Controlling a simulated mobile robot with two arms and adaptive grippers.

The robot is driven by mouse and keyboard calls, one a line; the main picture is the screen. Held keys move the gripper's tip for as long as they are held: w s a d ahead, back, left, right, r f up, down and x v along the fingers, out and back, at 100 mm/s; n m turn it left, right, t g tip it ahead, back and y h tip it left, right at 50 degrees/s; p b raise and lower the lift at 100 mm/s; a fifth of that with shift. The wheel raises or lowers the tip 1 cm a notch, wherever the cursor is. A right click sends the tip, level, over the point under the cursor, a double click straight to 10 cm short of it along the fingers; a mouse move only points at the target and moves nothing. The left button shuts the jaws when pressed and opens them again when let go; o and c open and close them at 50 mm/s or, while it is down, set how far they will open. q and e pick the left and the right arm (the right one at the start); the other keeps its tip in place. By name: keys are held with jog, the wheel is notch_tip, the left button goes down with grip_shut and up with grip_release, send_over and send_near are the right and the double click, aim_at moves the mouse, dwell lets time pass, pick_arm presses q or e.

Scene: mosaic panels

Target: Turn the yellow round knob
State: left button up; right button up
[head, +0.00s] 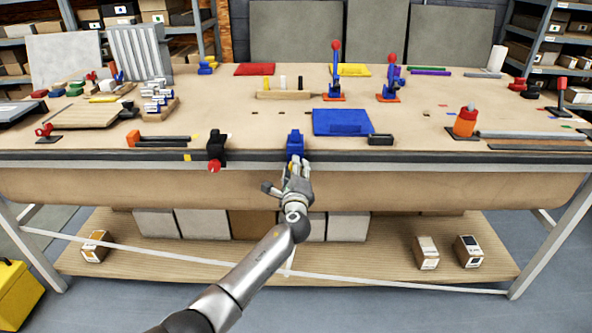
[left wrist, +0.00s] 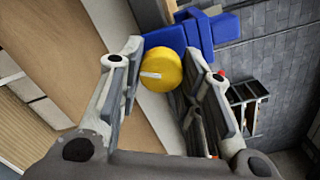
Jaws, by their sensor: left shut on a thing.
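The yellow round knob (left wrist: 162,72) sits on a blue mount (left wrist: 215,32) and carries a short white mark that lies nearly level in the left wrist view. In the head view the blue mount (head: 295,143) is at the front edge of the workbench, and my gripper largely hides the knob. My left gripper (left wrist: 164,62) is shut on the knob, with one finger on each side of it. In the head view my left gripper (head: 297,168) reaches up to the mount from the front. My right gripper is not in view.
A black clamp with a red knob (head: 214,150) is at the bench edge left of my gripper. A blue panel (head: 341,122) lies behind the mount, with a small black block (head: 381,139) beside it. An orange-handled tool (head: 160,141) lies further left. The floor in front is clear.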

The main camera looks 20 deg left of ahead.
pick_arm(q)
jog(key=shift+f, duration=0.1)
jog(key=o, duration=1)
jog(key=v, duration=1.2)
